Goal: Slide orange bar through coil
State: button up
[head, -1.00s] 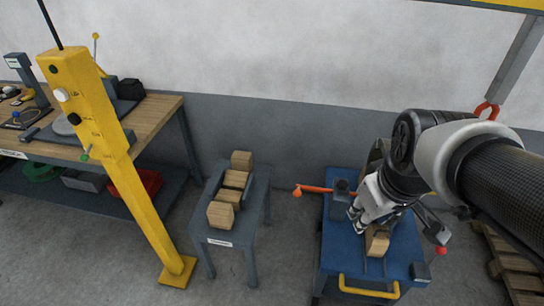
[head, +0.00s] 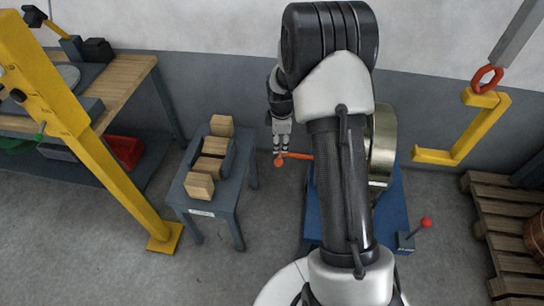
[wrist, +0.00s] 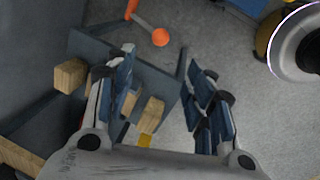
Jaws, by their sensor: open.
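An orange bar (head: 297,156) with a round orange knob at its left end sticks out to the left from the blue table, its right part hidden behind my arm. The coil (head: 383,143), a wide brass-coloured ring, stands upright over the blue table, its left side hidden by my arm. My gripper (head: 281,147) is open and empty, pointing down close to the knob in the head view; I cannot tell whether they touch. In the wrist view, my gripper (wrist: 165,95) has its fingers spread, and the knob of the orange bar (wrist: 160,37) lies beyond them, towards the top.
A grey stand (head: 228,200) with several wooden blocks is left of the blue table (head: 393,210). A yellow post (head: 90,150) stands farther left. A yellow C-hook (head: 470,140) hangs at right above a pallet (head: 500,225). Floor between stand and blue table is clear.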

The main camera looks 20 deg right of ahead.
aim_at(278, 160)
jog(key=w+f+b, duration=0.1)
jog(key=f, duration=0.4)
jog(key=w+d+f+b, duration=0.1)
jog(key=f+b, duration=0.1)
jog(key=f, duration=0.3)
jog(key=f+b, duration=0.1)
jog(key=f, duration=0.5)
jog(key=shift+w+d+b, duration=0.15)
jog(key=shift+w+b, duration=0.25)
jog(key=shift+r, duration=0.1)
jog(key=shift+c, duration=0.4)
grip_shut()
